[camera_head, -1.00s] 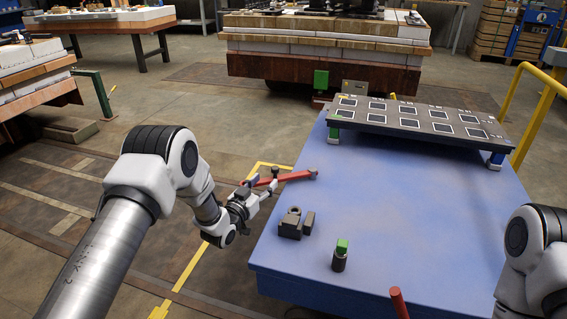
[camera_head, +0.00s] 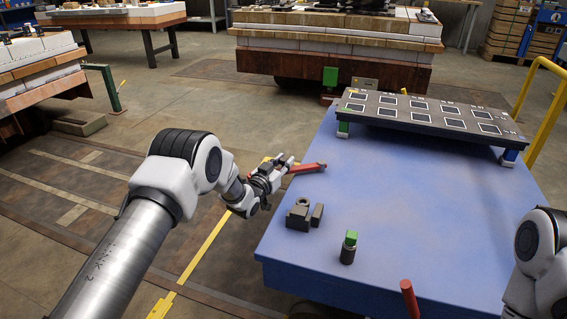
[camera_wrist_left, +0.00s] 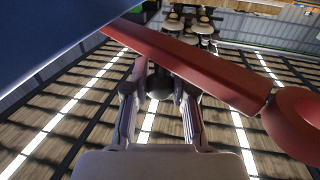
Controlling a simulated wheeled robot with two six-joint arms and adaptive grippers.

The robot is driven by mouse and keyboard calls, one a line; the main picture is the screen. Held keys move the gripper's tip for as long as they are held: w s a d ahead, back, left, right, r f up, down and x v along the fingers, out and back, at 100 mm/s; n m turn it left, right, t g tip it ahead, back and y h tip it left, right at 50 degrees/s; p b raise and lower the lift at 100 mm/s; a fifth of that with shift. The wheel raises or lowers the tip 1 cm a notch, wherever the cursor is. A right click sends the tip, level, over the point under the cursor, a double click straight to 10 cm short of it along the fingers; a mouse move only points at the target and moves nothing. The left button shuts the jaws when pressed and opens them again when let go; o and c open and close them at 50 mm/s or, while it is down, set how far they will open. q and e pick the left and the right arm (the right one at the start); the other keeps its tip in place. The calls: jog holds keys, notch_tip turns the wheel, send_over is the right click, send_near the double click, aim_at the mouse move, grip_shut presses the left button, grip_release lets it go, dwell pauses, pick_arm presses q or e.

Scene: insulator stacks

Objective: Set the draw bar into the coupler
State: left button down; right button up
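The red draw bar (camera_head: 309,168) lies at the left edge of the blue table, partly hidden by my left gripper. In the left wrist view the bar (camera_wrist_left: 195,68) runs slantwise across the fingertips, with a round red ring end at the right. My left gripper (camera_head: 287,166) is at the bar's near-left part. Its fingers (camera_wrist_left: 160,90) stand apart, close to the bar; whether they touch it is hidden. A dark grey block with a round opening (camera_head: 299,213) stands on the table and may be the coupler; I cannot be sure. My right gripper is out of view.
A small dark piece (camera_head: 317,214) stands beside the block. A dark cylinder with a green top (camera_head: 349,247) and a red rod (camera_head: 409,299) are nearer. A black panel with white squares (camera_head: 430,113) stands at the table's back. The table's middle (camera_head: 420,200) is clear.

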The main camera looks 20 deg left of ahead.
pick_arm(q)
jog(key=shift+s+d+r+n+y+p, duration=0.15)
jog(key=shift+s+d+n+y+p, duration=0.05)
jog(key=shift+d+n+y+p, duration=0.15)
jog(key=shift+s+d+y+p, duration=0.1)
jog(key=shift+s+y+p, duration=0.15)
jog(key=shift+y+p, duration=0.1)
jog(key=shift+s+n+y, duration=0.2)
jog(key=shift+n+y, duration=0.15)
jog(key=shift+y, duration=0.05)
jog(key=c, duration=0.9)
grip_release()
jog(key=shift+c, duration=0.2)
jog(key=s+a, duration=0.1)
jog(key=s, duration=1.1)
